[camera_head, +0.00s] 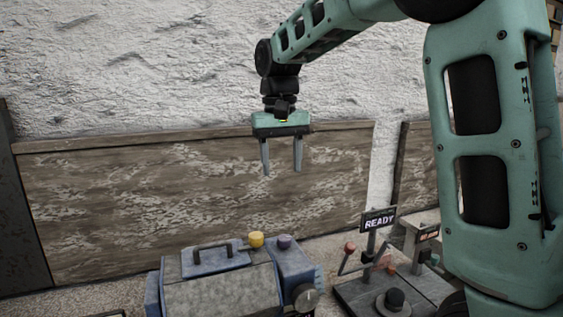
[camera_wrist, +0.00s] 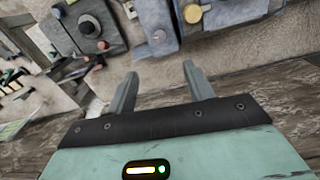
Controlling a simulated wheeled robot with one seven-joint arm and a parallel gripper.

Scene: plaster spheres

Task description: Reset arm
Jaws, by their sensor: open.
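My gripper (camera_head: 282,170) hangs from my raised arm in the head view, in front of the weathered wooden panel. Its two fingers point down, stand apart and have nothing between them. In the wrist view my gripper (camera_wrist: 160,82) also shows open and empty, with bare surface between the fingertips. It touches nothing that I can see.
Below it stands a blue-grey machine (camera_head: 215,285) with a handle, a yellow knob (camera_head: 256,239) and a purple knob (camera_head: 284,242). To its right is a dark base with a READY sign (camera_head: 378,221) and a black knob (camera_head: 394,299). A white rough wall (camera_head: 130,70) rises behind.

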